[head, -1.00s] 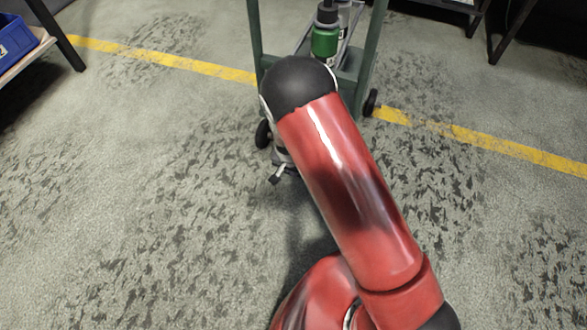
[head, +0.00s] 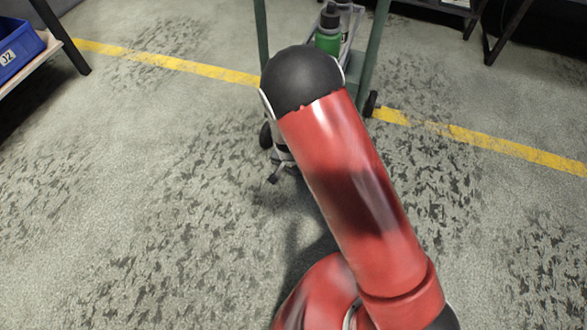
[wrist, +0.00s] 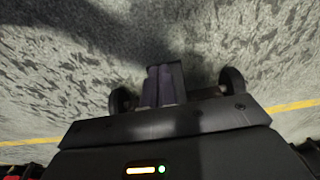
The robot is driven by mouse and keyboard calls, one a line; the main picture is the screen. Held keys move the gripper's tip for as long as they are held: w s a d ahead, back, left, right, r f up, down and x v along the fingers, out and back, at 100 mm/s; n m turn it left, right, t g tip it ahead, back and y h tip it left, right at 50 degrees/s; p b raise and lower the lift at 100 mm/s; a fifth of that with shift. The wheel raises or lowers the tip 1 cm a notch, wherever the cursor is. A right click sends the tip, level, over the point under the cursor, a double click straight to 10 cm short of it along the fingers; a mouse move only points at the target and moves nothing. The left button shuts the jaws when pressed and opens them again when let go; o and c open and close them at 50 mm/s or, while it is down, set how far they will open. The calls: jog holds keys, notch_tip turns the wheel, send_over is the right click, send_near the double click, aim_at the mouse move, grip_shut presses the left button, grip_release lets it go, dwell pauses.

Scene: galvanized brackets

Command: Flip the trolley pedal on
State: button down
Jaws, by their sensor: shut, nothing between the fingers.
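The trolley (head: 376,56) has green posts and dark wheels (head: 370,104), and stands beyond my arm in the head view. In the wrist view two dark wheels show, a left one (wrist: 120,101) and a right one (wrist: 233,84). My gripper (wrist: 163,78) is shut and empty, its fingers together between those wheels in the picture. The pedal is not clearly visible, and contact cannot be told. My arm hides the trolley's lower front in the head view.
A green bottle (head: 328,38) with a dark cap stands on the trolley. A blue bin (head: 20,48) sits on a shelf at the far left. A yellow line (head: 480,142) crosses the floor. The floor to both sides of my arm is clear.

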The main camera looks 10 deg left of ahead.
jog(key=s+r, duration=0.4)
jog(key=shift+s+a+r+p, duration=0.2)
jog(key=shift+s+r+p, duration=0.15)
jog(key=shift+s+p, duration=0.1)
jog(key=shift+w, duration=0.1)
jog(key=w+d+r+y+p, duration=0.1)
jog(key=d+r, duration=0.3)
jog(key=r, duration=0.5)
jog(key=d+r+p, duration=0.2)
jog(key=d+r, duration=0.2)
jog(key=r, duration=0.4)
jog(key=w+d+r+y+p, duration=0.1)
jog(key=d+r, duration=0.4)
jog(key=r, duration=0.4)
jog(key=s+d+r+n+t+h+p, duration=0.1)
jog(key=s+d+r+t+p, duration=0.2)
jog(key=s+d+r, duration=1.1)
notch_tip(320, 180, up, 3)
jog(key=shift+s+d+f+t+h+p, duration=0.1)
jog(key=shift+s+d+t+h+p, duration=0.3)
jog(key=shift+d, duration=0.6)
